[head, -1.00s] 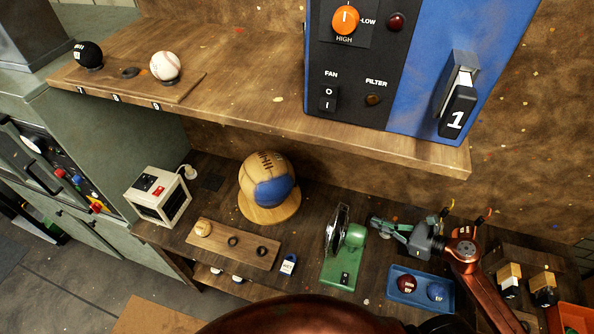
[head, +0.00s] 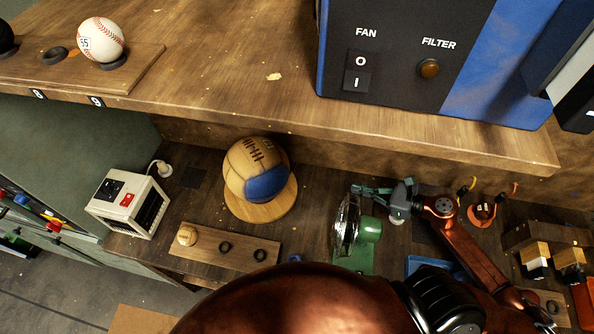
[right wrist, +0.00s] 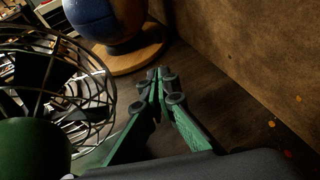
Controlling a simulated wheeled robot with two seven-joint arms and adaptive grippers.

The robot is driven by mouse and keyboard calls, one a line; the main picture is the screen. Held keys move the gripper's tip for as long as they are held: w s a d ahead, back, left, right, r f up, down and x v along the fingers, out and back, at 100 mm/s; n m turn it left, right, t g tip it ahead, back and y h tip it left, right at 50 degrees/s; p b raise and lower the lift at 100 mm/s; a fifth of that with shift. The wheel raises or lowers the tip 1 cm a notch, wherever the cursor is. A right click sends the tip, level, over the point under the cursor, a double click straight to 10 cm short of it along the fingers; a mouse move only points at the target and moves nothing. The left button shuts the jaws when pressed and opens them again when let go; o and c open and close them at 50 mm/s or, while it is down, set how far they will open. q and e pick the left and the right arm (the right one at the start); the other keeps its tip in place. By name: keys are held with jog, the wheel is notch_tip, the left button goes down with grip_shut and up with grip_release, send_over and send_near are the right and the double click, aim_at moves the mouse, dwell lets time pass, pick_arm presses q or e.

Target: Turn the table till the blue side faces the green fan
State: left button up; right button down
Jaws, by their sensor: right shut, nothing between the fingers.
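A tan and blue leather ball (head: 250,165) sits on a round wooden table (head: 285,207) on the lower bench. Its blue patch shows at the lower right in the head view. The ball's lower part and the table's rim (right wrist: 140,60) show at the top of the right wrist view. The green fan (head: 369,229) with a wire cage stands right of the ball; its cage (right wrist: 75,85) fills the left of the wrist view. My right gripper (head: 357,188) is shut and empty, behind the fan and apart from the table. My left gripper is out of view.
A cream box with a red switch (head: 127,200) stands left of the ball. A wooden board (head: 205,252) with a small ball and rings lies in front. The upper shelf edge (head: 400,147) overhangs behind. A blue tray (head: 417,264) is partly hidden by my arm.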

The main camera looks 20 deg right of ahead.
pick_arm(q)
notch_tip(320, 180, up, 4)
jog(key=p, duration=0.4)
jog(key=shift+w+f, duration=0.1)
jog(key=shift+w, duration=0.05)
pick_arm(e)
jog(key=x, duration=1.5)
jog(key=r+x, duration=0.1)
jog(key=x, duration=0.7)
jog(key=shift+w+a, duration=0.25)
jog(key=shift+a, duration=0.1)
